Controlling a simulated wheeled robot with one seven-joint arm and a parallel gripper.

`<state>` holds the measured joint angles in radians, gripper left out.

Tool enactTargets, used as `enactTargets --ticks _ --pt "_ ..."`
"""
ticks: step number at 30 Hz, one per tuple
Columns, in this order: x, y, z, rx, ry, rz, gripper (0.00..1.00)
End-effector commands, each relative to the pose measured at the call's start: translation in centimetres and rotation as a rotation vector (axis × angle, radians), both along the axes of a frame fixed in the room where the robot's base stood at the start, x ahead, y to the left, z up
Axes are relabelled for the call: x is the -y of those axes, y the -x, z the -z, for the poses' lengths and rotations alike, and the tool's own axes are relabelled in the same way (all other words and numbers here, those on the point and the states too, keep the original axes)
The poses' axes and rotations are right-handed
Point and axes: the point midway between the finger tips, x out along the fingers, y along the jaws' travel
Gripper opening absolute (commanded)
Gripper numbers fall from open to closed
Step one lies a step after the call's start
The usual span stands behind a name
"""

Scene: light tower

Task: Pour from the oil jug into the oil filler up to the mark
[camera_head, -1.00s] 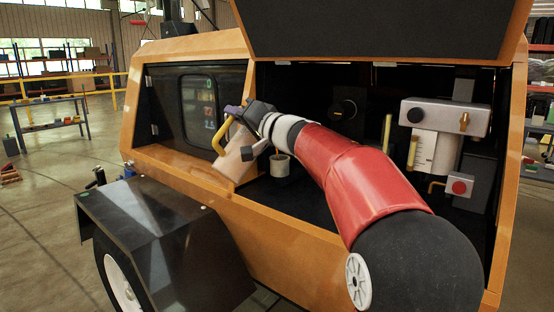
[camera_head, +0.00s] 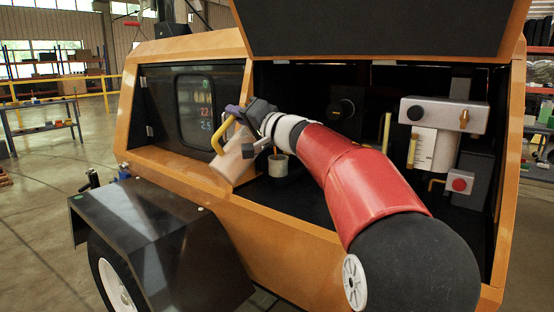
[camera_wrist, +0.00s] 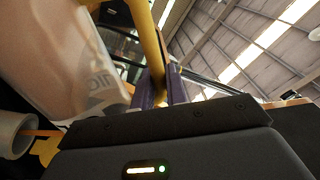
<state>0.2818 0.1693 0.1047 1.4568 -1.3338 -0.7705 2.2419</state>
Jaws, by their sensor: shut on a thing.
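The oil jug (camera_head: 232,163) is a pale, see-through container with a yellow handle, tilted over the front edge of the open bay. My gripper (camera_head: 235,111) is shut on the jug's yellow handle, which also shows between the purple fingers in the wrist view (camera_wrist: 158,92). The oil filler (camera_head: 278,168) is a pale cup-like neck just right of the jug. A thin orange-brown stream shows above its mouth. In the wrist view the filler (camera_wrist: 14,134) is at the left edge, with an orange streak between it and the jug (camera_wrist: 70,55). The fill mark and oil level are not visible.
A display panel (camera_head: 205,112) sits behind a window left of the bay. A white graduated reservoir (camera_head: 433,148), a yellow-handled dipstick (camera_head: 386,135) and a red button box (camera_head: 459,185) are on the right. The raised hood (camera_head: 380,28) overhangs the bay.

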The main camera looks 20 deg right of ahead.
Motion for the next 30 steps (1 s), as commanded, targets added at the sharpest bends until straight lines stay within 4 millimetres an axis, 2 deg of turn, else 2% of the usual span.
enactTargets --ticks 30 --pt "0.83 0.21 -0.09 -0.021 -0.050 -0.002 0.00"
